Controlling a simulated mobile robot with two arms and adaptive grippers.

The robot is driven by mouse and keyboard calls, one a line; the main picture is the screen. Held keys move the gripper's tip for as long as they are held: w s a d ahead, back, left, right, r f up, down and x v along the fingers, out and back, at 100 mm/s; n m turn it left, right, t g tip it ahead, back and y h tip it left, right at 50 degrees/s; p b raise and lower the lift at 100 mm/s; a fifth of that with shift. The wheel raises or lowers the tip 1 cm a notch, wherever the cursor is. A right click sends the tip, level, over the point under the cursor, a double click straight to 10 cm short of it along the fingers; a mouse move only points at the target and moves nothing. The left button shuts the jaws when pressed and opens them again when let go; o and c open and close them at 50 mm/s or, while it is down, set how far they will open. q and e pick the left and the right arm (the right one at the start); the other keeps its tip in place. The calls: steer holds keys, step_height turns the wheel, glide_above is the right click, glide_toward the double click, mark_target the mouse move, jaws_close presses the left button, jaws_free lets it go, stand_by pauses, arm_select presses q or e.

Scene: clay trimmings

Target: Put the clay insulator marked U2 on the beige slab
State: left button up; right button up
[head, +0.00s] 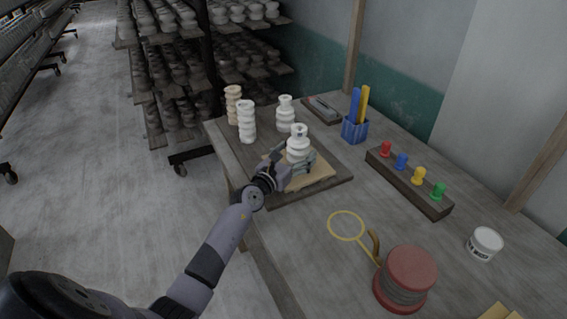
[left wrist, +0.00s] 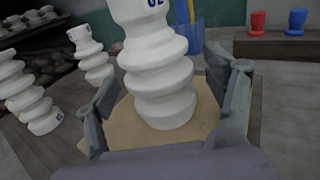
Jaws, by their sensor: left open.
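The clay insulator marked U2 (head: 298,146) is white and ribbed and stands upright on the beige slab (head: 318,182). In the left wrist view the insulator (left wrist: 160,80) shows its U2 mark near the top edge, and its base rests on the slab (left wrist: 115,138). My left gripper (head: 292,165) is open, with its two fingers (left wrist: 168,108) on either side of the insulator's lower part and gaps visible. The insulator's top is cut off in the wrist view. My right gripper is not in view.
A blue holder (head: 355,131), a rack of coloured pegs (head: 408,184), a yellow loop tool (head: 346,226), a red-topped spool (head: 405,279) and a white tub (head: 485,243) occupy the table.

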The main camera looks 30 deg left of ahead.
arm_select(q)
steer(key=s, duration=1)
steer(key=shift+s+a, duration=0.35)
